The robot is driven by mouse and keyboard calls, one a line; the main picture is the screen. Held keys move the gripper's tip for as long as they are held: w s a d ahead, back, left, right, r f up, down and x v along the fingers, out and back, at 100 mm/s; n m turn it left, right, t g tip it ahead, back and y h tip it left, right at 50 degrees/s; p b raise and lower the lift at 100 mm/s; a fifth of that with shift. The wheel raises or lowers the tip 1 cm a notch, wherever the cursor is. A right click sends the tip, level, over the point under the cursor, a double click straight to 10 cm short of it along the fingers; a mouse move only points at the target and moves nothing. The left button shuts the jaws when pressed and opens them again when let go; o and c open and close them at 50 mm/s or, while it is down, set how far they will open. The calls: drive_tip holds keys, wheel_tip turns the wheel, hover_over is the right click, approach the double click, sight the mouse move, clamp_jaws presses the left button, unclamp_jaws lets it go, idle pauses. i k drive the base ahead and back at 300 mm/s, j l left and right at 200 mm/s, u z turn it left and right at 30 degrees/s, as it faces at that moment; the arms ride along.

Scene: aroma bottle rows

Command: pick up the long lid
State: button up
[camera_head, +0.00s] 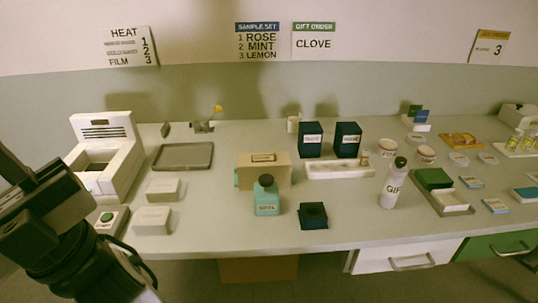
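No piece is plainly marked as the long lid. A long tan box-like piece (263,170) stands mid-table, with a small brown piece on its top edge and teal showing at its left end. I cannot tell if it is a lid or a box. A long, low white piece (340,170) lies to its right, with a small bottle at its right end. My dark arm end with my gripper (38,203) is at the far left, well away from these. Its fingertips are not clear.
A teal bottle (266,196) stands just in front of the tan piece. A small dark box (313,216) and a white bottle (394,184) stand to its right. Two dark teal boxes (311,139) stand behind. A grey tray (184,156) and white blocks (152,220) are left.

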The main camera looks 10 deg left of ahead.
sight(248, 173)
drive_tip(key=k+j, duration=0.1)
drive_tip(key=j, duration=0.3)
drive_tip(key=k+j+u, duration=0.15)
drive_tip(key=j, duration=0.2)
drive_tip(key=i+j, duration=0.2)
drive_tip(key=j, duration=0.2)
drive_tip(key=i+j+u, duration=0.1)
drive_tip(key=i+j, duration=0.15)
drive_tip(key=j, duration=0.15)
drive_tip(key=i, duration=0.85)
